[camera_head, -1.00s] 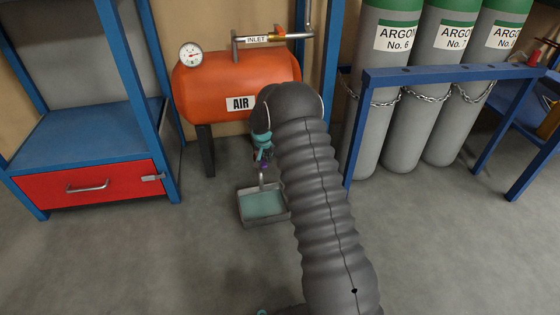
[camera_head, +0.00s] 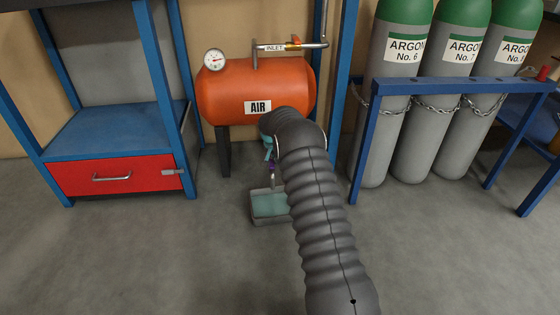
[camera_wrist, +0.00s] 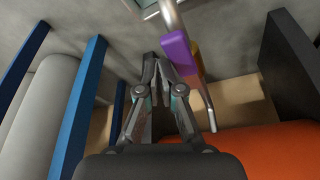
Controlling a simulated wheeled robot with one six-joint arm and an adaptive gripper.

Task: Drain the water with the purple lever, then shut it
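The purple lever (camera_wrist: 176,53) sits on a brass valve (camera_wrist: 195,60) in a metal drain pipe (camera_wrist: 170,14) in the wrist view. It also shows small in the head view (camera_head: 271,168), partly behind my arm. My gripper (camera_wrist: 158,62) looks shut and empty, its fingertips close together just left of the lever. I cannot tell whether they touch it. The orange air tank (camera_head: 252,92) is above the valve. A grey tray (camera_head: 255,219) stands on the floor below, with greenish water (camera_head: 268,204) in it; my arm hides its right side.
A blue shelf with a red drawer (camera_head: 115,176) stands left of the tank. A blue post (camera_head: 341,90) and rack with chained argon cylinders (camera_head: 420,140) stand to the right. The floor in front is clear.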

